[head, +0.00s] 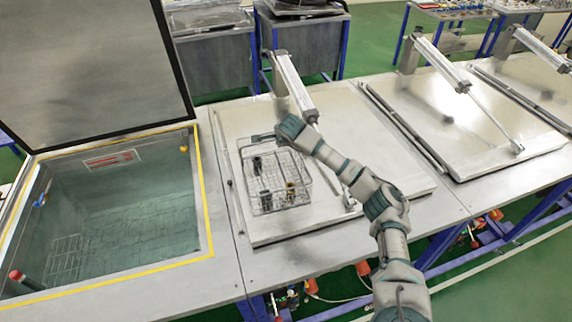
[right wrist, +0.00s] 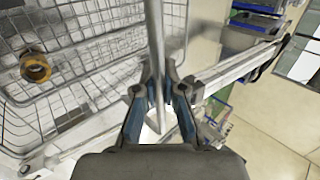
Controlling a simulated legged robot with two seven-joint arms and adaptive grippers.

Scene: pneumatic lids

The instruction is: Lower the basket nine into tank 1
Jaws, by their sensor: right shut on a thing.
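The wire basket (head: 305,183) is a metal mesh box with a few dark and brass-coloured parts inside. It is over the closed lid beside the open tank; I cannot tell if it touches the lid. My right gripper (head: 262,137) is at the top of the basket. In the right wrist view its fingers (right wrist: 160,88) are shut on the basket's handle rod (right wrist: 155,35), with the mesh and a brass ring to the left. The open tank (head: 206,190) at the left has a yellow-edged rim and holds clear liquid. My left gripper is not in view.
The tank's raised lid (head: 85,65) stands behind it. A wire rack (head: 64,258) shows inside the tank at the left. A pneumatic cylinder (head: 294,85) rises behind the basket, and another closed lid (head: 440,110) lies to the right.

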